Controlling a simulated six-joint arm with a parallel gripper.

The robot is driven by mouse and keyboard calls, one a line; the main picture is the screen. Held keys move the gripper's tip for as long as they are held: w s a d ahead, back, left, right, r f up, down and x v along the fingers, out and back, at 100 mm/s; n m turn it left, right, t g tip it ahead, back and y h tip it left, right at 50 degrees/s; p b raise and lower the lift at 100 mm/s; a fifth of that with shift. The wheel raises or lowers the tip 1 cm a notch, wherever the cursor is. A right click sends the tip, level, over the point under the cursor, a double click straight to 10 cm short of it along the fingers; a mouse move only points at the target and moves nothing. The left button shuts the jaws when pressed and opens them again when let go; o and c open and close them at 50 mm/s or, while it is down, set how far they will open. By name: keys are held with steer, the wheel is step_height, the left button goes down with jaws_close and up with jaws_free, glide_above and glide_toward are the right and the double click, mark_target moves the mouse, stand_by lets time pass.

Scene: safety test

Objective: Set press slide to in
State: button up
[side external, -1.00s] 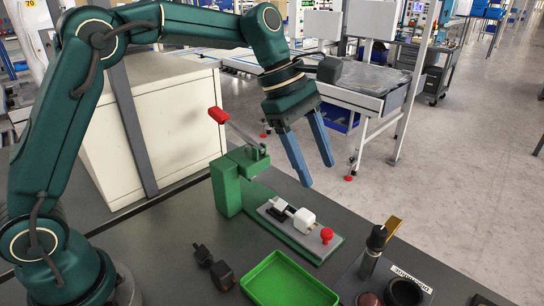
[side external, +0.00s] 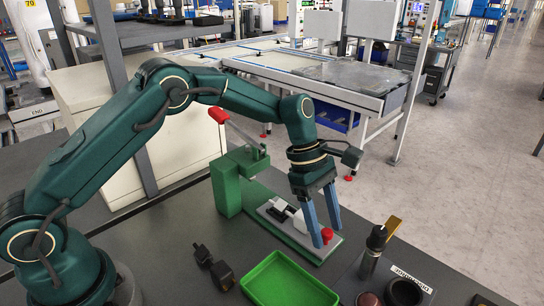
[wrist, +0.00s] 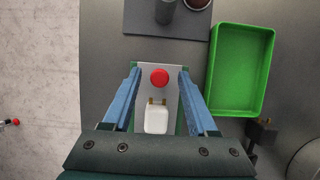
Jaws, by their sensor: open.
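A green press (side external: 228,185) stands on the dark table, with a red-tipped lever (side external: 218,115) raised at its top. A grey slide plate (side external: 272,214) lies along its green base. The plate carries a white block (side external: 299,220) with two brass-coloured prongs; the block also shows in the wrist view (wrist: 157,121). A round red knob (side external: 327,234) is at the plate's outer end, away from the press column. My gripper (side external: 328,237) is open, pointing down, with one finger on each side of the knob. In the wrist view the knob (wrist: 159,78) lies between the blue fingers, apart from both.
A green tray (side external: 290,280) lies in front of the press, and right of the fingers in the wrist view (wrist: 240,70). Small black parts (side external: 222,274) lie left of it.

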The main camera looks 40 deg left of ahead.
jaws_close()
stand_by(1.4)
